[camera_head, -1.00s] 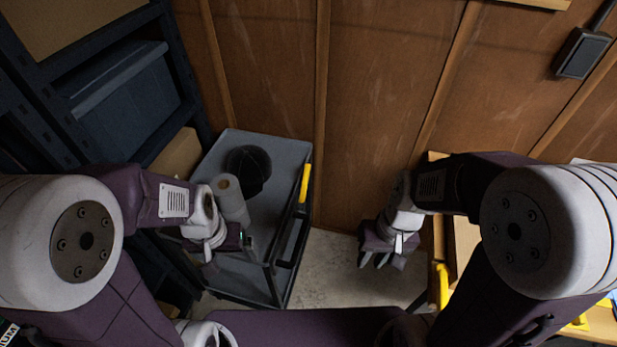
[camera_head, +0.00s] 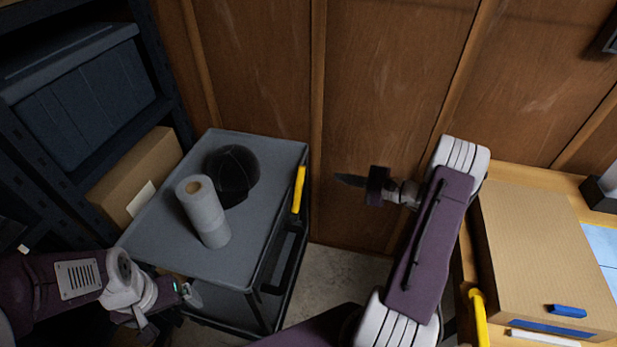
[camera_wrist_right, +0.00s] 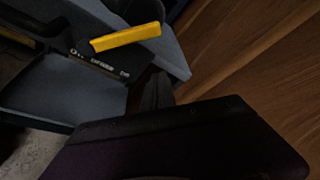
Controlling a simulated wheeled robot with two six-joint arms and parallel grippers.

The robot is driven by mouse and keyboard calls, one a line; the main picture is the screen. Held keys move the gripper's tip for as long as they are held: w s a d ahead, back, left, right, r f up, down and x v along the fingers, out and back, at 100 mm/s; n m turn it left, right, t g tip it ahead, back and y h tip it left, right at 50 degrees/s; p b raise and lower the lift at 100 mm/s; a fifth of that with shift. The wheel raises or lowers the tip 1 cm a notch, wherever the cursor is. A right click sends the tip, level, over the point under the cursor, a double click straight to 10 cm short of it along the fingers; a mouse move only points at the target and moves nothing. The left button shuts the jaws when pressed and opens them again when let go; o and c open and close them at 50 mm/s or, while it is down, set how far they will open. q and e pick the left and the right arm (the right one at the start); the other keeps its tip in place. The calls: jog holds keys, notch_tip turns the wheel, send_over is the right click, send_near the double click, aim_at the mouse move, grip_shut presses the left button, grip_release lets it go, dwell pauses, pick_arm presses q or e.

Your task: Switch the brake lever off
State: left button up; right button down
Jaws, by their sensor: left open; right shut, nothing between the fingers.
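A yellow lever (camera_head: 298,190) stands on the right side of a grey cart (camera_head: 180,245). In the right wrist view the lever (camera_wrist_right: 125,37) lies near the top, next to a dark strip with small lettering that I cannot read. My right gripper (camera_head: 350,180) is shut and empty, pointing left, to the right of the lever and apart from it. The right gripper's dark fingers (camera_wrist_right: 157,92) show below and right of the lever in the wrist view. My left gripper (camera_head: 170,312) is open at the cart's front left, touching nothing that I can make out.
A paper roll (camera_head: 204,212) and a black cap (camera_head: 233,174) are on the cart top. Shelving with a dark bin (camera_head: 85,95) and a cardboard box (camera_head: 137,178) stands left. A workbench with a large box (camera_head: 545,250) is right. Bare floor (camera_head: 345,275) lies between.

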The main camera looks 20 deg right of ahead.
aim_at(298, 193)
pick_arm(q)
jog(key=shift+w, duration=0.1)
pick_arm(e)
jog(key=shift+w+a, duration=0.1)
pick_arm(q)
jog(key=shift+f, duration=0.15)
pick_arm(e)
jog(key=w+a, duration=0.5)
jog(key=a, duration=0.2)
jog(key=shift+a+r, duration=0.2)
jog(key=shift+a, duration=0.2)
